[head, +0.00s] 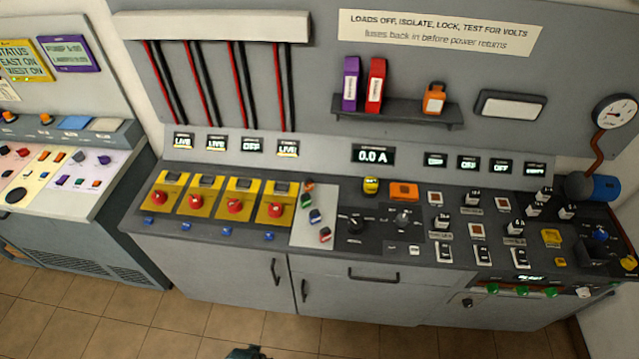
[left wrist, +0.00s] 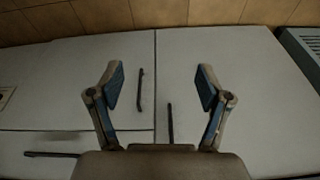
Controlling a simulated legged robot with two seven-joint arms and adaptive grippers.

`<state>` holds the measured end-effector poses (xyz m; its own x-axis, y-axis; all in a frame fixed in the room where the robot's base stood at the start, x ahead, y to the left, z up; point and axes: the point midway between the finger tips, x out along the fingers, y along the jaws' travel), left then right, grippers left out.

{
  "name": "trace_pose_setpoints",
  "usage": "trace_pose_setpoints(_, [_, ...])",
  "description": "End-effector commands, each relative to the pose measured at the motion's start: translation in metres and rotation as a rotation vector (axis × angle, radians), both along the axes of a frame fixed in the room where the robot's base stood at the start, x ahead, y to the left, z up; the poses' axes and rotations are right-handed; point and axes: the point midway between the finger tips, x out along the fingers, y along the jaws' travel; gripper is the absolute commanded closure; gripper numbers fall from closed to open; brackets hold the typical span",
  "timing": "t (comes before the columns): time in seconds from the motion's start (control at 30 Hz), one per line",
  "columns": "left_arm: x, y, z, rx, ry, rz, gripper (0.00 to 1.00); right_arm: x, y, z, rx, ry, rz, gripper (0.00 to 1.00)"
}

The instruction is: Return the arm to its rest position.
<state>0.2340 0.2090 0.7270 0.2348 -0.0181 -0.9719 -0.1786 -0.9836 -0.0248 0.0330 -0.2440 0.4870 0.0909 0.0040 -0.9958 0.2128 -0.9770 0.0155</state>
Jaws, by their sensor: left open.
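My left gripper (left wrist: 161,84) is open in the left wrist view, its two blue-padded fingers spread wide with nothing between them. Beyond the fingers are the grey cabinet doors (left wrist: 215,60) with dark bar handles; the view is turned so that the floor lies at the top. In the head view only a small dark piece shows at the bottom edge, and I cannot tell which part of my arm it is. My right gripper is in neither view.
The grey console (head: 290,254) spans the middle, with yellow switch plates and red knobs (head: 236,206), a meter reading 0.0 A (head: 373,155) and several breakers at right. A shelf (head: 400,111) holds purple and red boxes and an orange padlock. Tiled floor (head: 150,335) in front is clear.

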Motion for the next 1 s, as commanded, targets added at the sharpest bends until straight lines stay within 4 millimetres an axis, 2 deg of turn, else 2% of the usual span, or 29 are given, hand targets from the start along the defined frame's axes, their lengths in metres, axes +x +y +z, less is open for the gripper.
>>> trace_pose_setpoints(0.03, [-0.008,0.001,-0.032,0.002,0.02,-0.002,0.22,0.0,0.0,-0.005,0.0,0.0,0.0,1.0])
trace_pose_setpoints(0.13, [-0.031,0.004,-0.099,0.006,0.049,-0.007,0.22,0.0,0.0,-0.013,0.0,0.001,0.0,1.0])
trace_pose_setpoints(0.2, [-0.055,0.007,-0.145,0.008,0.07,-0.012,0.22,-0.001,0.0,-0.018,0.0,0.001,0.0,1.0])
trace_pose_setpoints(0.3, [-0.096,0.014,-0.2,0.011,0.098,-0.018,0.22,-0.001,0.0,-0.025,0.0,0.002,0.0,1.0])
trace_pose_setpoints(0.4, [-0.136,0.021,-0.238,0.015,0.12,-0.023,0.22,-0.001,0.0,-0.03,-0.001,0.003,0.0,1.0])
trace_pose_setpoints(0.5, [-0.17,0.028,-0.26,0.017,0.136,-0.027,0.22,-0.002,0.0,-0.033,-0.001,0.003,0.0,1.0])
trace_pose_setpoints(0.63, [-0.195,0.033,-0.273,0.019,0.146,-0.031,0.22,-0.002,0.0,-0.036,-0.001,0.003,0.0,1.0])
trace_pose_setpoints(0.73, [-0.202,0.034,-0.275,0.02,0.148,-0.032,0.22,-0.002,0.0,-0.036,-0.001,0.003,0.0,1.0])
trace_pose_setpoints(1.0, [-0.203,0.035,-0.275,0.02,0.149,-0.032,0.22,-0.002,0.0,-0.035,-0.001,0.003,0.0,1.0])
